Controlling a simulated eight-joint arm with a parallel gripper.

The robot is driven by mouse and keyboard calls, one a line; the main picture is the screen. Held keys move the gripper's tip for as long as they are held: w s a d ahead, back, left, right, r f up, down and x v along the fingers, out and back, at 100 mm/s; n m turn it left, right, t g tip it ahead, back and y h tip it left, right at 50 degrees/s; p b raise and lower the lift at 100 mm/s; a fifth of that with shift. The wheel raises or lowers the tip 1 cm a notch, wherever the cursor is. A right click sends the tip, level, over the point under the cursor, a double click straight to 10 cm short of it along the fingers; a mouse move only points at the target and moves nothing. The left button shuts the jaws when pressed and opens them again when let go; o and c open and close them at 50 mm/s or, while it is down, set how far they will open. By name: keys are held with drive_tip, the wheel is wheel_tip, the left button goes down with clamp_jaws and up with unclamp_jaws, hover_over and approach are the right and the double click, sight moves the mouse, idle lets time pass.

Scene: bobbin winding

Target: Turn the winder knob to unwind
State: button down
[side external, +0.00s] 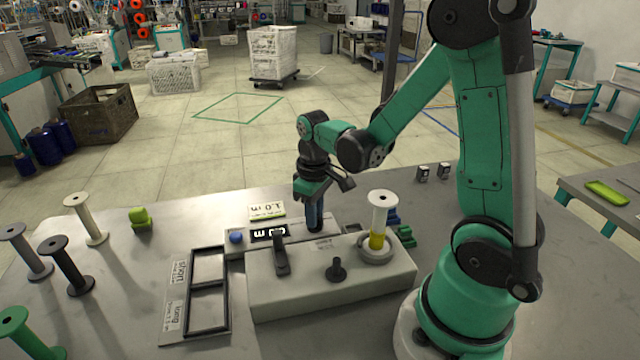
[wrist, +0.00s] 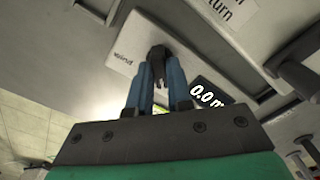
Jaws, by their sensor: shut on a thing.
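The winder (side external: 350,287) is a pale box on the table, with a dark lever (side external: 281,255) and a dark peg (side external: 337,270) on it. My gripper (side external: 314,224) points down at its back part. In the wrist view, my blue fingers (wrist: 160,78) are shut on a dark knob (wrist: 158,52) beside a label that seems to read "wind". The knob is mostly hidden in the side view. The display (wrist: 207,93) reads about 0.0 m. A white bobbin (side external: 383,200) with yellow thread low on its core stands upright on the winder's right seat.
A black two-compartment frame (side external: 187,310) lies empty left of the winder. Several bobbins stand at the table's left, including a white one (side external: 87,220) and a black one (side external: 67,266). A card (side external: 267,210) stands behind the display. Small green parts (side external: 405,237) lie right of the bobbin.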

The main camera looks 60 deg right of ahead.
drive_tip(key=c, duration=0.8)
unclamp_jaws()
drive_tip(key=shift+r, duration=2.85)
drive_tip(key=s+a+r+t, duration=0.1)
drive_tip(key=a+r+t, duration=0.3)
drive_tip(key=a+t, duration=0.3)
drive_tip(key=shift+a+r, duration=0.4)
drive_tip(key=shift+a, duration=0.95)
